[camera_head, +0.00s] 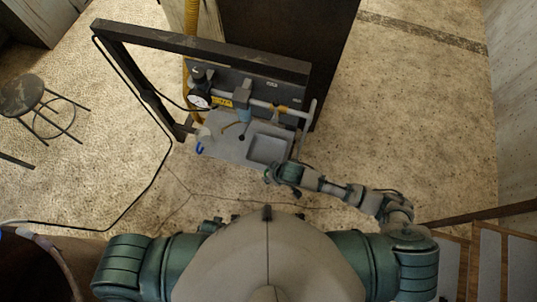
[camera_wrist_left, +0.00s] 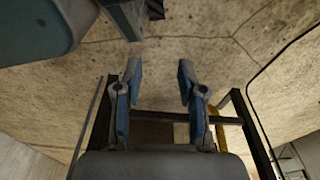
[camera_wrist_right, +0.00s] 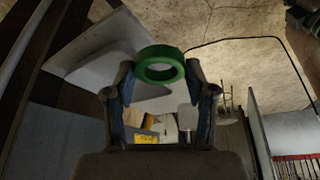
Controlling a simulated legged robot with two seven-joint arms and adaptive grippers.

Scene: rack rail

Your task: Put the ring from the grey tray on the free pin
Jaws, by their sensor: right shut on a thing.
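A green ring (camera_wrist_right: 160,64) sits between the fingertips of my right gripper (camera_wrist_right: 163,80), which is shut on it. In the head view my right gripper (camera_head: 277,175) is at the near right corner of the grey workplate, just in front of the grey tray (camera_head: 252,157); the ring is too small to make out there. The tray looks empty. A small dark spot (camera_head: 242,138) on the plate left of the tray may be a pin, but I cannot tell. My left gripper (camera_wrist_left: 158,80) is open and empty in the left wrist view.
A dark frame (camera_head: 200,42) stands around the bench. Behind the plate are a round gauge (camera_head: 198,100) and a horizontal pipe (camera_head: 265,104). A blue piece (camera_head: 200,149) is at the plate's left edge. A stool (camera_head: 22,95) stands far left. A cable runs across the floor.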

